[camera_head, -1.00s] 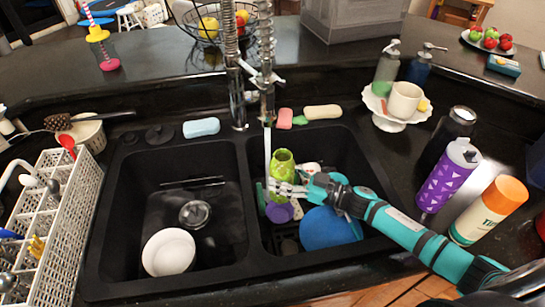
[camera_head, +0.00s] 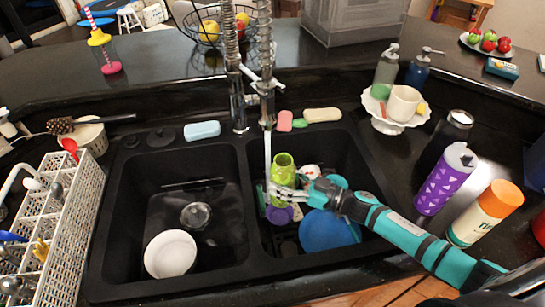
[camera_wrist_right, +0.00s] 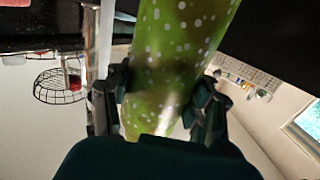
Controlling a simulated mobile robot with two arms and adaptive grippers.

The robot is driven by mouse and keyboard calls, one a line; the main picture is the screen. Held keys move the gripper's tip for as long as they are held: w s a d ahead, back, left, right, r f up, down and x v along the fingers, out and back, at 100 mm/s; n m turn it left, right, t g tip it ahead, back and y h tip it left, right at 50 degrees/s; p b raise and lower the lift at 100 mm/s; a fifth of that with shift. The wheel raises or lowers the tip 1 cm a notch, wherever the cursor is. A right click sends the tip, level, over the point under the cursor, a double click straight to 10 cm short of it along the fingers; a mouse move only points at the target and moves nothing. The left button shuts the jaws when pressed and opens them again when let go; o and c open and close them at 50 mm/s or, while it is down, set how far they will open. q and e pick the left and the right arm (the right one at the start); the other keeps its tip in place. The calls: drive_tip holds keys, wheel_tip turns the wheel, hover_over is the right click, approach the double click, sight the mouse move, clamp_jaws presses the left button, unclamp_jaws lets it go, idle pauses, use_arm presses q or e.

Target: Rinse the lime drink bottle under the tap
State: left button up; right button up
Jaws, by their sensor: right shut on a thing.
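The lime drink bottle (camera_head: 283,168) is bright green and stands roughly upright in the right sink basin, under the tap. My right gripper (camera_head: 284,192) is shut around its middle. In the right wrist view the dotted green bottle (camera_wrist_right: 172,50) fills the space between the fingers of my right gripper (camera_wrist_right: 165,105). The tap (camera_head: 266,95) hangs over the right basin, and a pale stream (camera_head: 268,155) falls from it at the bottle's left side. I cannot tell whether the stream touches the bottle. My left gripper does not show.
A blue round dish (camera_head: 328,230) and a purple item (camera_head: 279,215) lie in the right basin. The left basin holds a white bowl (camera_head: 170,254). Sponges (camera_head: 322,114) line the back edge. A purple bottle (camera_head: 445,179) and an orange-capped bottle (camera_head: 486,212) stand at right.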

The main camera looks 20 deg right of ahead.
drive_tip(key=shift+s+a+r+p, duration=0.15)
drive_tip(key=shift+s+r+p, duration=0.65)
drive_tip(key=shift+s+p, duration=0.25)
drive_tip(key=shift+s+a+r+p, duration=0.15)
drive_tip(key=shift+s+r+p, duration=0.65)
drive_tip(key=shift+s+p, duration=0.2)
drive_tip(key=shift+w, duration=0.1)
